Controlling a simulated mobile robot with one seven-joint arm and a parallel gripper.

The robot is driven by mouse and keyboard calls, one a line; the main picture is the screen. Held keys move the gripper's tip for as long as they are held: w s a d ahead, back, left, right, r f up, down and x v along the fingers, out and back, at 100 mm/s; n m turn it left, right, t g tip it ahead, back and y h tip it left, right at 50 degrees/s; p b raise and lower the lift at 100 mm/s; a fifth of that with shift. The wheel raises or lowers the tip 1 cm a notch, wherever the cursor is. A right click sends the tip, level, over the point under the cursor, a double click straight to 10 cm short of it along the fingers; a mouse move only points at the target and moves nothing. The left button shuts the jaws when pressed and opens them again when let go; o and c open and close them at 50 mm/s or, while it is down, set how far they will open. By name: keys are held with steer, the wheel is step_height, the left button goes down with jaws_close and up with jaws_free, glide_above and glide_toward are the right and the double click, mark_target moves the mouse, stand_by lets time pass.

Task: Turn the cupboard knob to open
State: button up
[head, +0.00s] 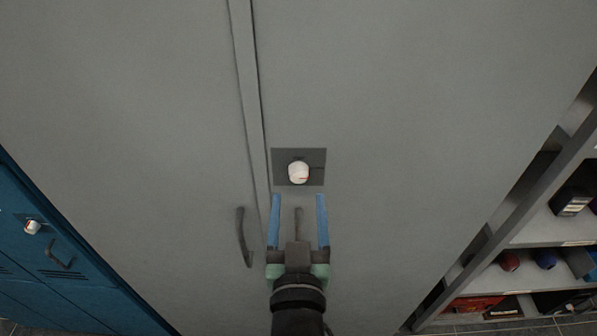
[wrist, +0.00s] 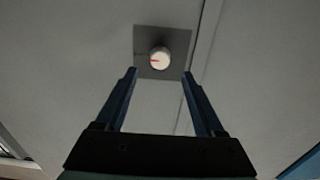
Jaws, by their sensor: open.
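The cupboard (head: 400,130) is a tall grey one with two doors meeting at a vertical seam. Its knob (head: 298,172) is white and round with a red mark, set on a dark square plate (head: 318,159) just right of the seam. The knob also shows in the wrist view (wrist: 160,58), beyond my fingertips, with the red mark pointing left. My gripper (head: 298,198) is open and empty, with blue fingers pointing at the knob. In the head view the fingertips appear just below the plate. The knob is not between the fingers, and I see no contact.
A dark handle (head: 243,237) is on the left door, left of my gripper, and another handle (head: 299,222) is partly hidden behind it. A blue locker (head: 50,240) with a white knob stands at left. Open shelves (head: 540,235) with several items stand at right.

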mark_target(298, 177)
steer(key=shift+w+p, duration=0.75)
steer(key=shift+w, duration=2.05)
jaws_close()
